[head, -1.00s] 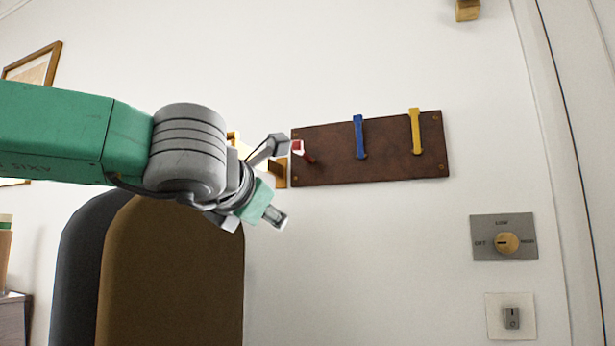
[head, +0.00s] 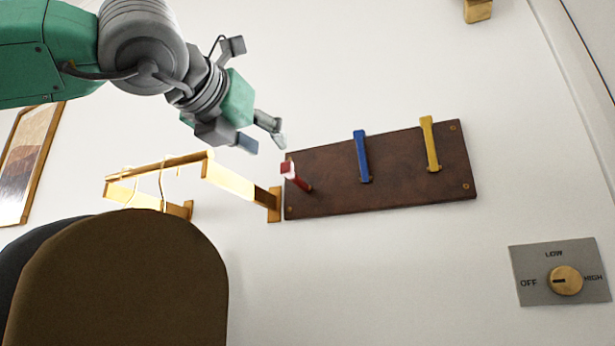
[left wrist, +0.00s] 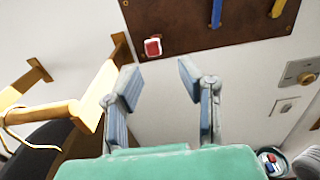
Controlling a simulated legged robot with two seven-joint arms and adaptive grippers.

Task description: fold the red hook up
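The red hook (head: 297,177) is at the left end of a dark brown wall board (head: 400,190). It sticks out from the board toward me, while the blue hook (head: 362,157) and the yellow hook (head: 430,145) stand up along the board. My left gripper (head: 265,140) is above and to the left of the red hook, apart from it. In the left wrist view the fingers (left wrist: 152,84) are spread with nothing between them, and the red hook's end (left wrist: 153,47) shows beyond them. My right gripper is not in view.
A brass rail (head: 235,184) with hangers juts from the wall just left of the board. A brown rounded shape (head: 125,285) stands below it. A dial plate (head: 560,272) is at the lower right. The wall below the board is clear.

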